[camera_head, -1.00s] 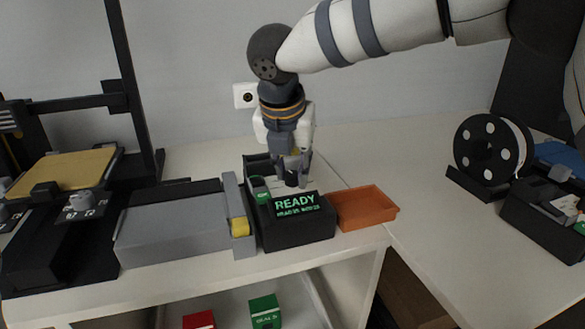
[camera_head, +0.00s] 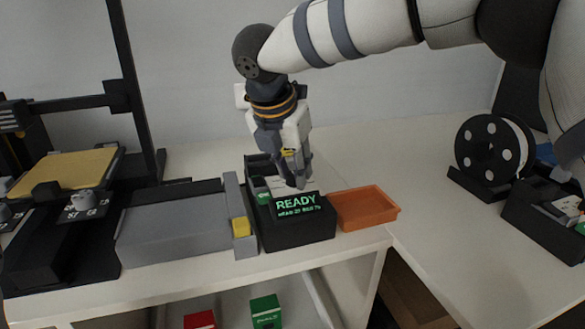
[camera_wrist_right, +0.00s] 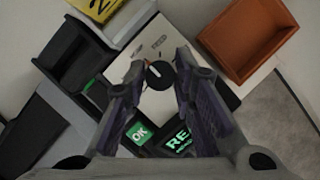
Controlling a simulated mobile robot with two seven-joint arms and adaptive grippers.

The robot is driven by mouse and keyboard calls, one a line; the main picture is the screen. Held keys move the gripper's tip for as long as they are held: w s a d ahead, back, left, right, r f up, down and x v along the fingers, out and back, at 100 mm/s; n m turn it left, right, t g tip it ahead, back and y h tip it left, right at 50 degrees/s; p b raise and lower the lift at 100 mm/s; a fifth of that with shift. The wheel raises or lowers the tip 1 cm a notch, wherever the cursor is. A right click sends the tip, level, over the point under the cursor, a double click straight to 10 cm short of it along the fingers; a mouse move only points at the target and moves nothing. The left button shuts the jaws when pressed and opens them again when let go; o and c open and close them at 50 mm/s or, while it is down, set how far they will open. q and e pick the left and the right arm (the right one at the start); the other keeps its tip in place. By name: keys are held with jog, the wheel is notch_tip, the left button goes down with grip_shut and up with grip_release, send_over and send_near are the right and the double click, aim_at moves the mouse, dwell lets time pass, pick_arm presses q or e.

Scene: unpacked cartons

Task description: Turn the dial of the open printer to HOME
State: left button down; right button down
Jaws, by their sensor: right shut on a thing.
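The black device (camera_head: 300,229) with a lit READY display (camera_head: 297,205) stands at the front middle of the table. Its round black dial (camera_wrist_right: 160,74) sits on a pale panel in the right wrist view, with small labels around it; one seems to read FEED, the others are unclear. An orange mark shows by the dial's upper left. My right gripper (camera_head: 299,184) reaches down behind the display, its fingers shut on the dial, tilted. In the head view the fingers hide the dial. A green OK button (camera_wrist_right: 139,133) is near the fingers. My left gripper is out of view.
An orange tray (camera_head: 364,210) is close on the right. A grey box (camera_head: 172,226) with a yellow block (camera_head: 241,226) is on the left. A frame machine with a tan plate (camera_head: 65,171) and its own knob (camera_head: 83,200) stands farther left. A spool (camera_head: 495,149) is at right.

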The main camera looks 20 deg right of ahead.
jog(key=c, duration=1.3)
grip_release()
jog(key=shift+c, duration=0.2)
jog(key=v, duration=1.2)
